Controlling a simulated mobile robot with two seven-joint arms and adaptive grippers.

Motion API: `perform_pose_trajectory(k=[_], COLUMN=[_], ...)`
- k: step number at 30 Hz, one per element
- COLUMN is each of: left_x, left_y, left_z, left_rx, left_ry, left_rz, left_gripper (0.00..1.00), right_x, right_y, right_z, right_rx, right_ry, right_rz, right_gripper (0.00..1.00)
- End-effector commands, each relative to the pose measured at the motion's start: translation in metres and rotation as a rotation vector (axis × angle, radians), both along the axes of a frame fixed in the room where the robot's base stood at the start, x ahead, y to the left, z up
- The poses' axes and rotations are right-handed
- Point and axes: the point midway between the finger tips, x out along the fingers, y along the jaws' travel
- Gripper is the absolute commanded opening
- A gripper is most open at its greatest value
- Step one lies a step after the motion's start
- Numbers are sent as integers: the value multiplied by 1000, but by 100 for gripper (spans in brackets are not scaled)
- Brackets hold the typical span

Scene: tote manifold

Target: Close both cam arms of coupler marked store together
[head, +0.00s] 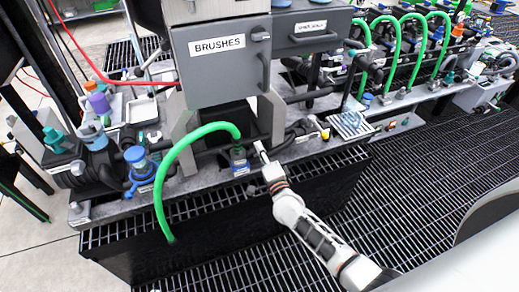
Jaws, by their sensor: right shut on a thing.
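A dark coupler (239,157) with a small label (241,171) stands at the deck's front edge, below the grey brushes cabinet. The label's writing is too small to read. A green hose (178,155) arches from the coupler's top down to the left. My right gripper (261,151) is just right of the coupler, shut on a small part there that looks like a cam arm. The fingers hide most of that part, and the other cam arm cannot be made out. My left gripper is not in view.
The brushes cabinet (222,62) overhangs behind the coupler. A blue-capped fitting (137,161) stands to the left, and a small tray (350,124) lies to the right. Several green hoses loop at the back right. Open black grating (420,190) lies at the right.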

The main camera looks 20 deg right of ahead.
Motion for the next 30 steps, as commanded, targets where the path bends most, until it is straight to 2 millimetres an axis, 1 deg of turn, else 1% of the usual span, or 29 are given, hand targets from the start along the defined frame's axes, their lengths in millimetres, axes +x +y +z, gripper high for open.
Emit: perform_pose_trajectory(k=[10, 11, 12, 22, 26, 30], left_x=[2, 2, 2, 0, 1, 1], left_y=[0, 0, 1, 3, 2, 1], left_z=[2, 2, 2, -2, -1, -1], left_rx=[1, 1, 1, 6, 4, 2], left_ry=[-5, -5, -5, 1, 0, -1], left_rz=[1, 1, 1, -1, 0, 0], left_gripper=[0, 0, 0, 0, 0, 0], right_x=[0, 0, 0, -1, -11, -34], right_y=[0, 0, 0, 0, 1, 1], right_z=[0, 0, 0, 0, -1, -1], right_rx=[3, 3, 3, 2, 3, 3], right_ry=[0, 0, 0, 0, 1, 2], right_rz=[0, 0, 0, 0, 0, 0], right_gripper=[0, 11, 15, 15, 15, 15])
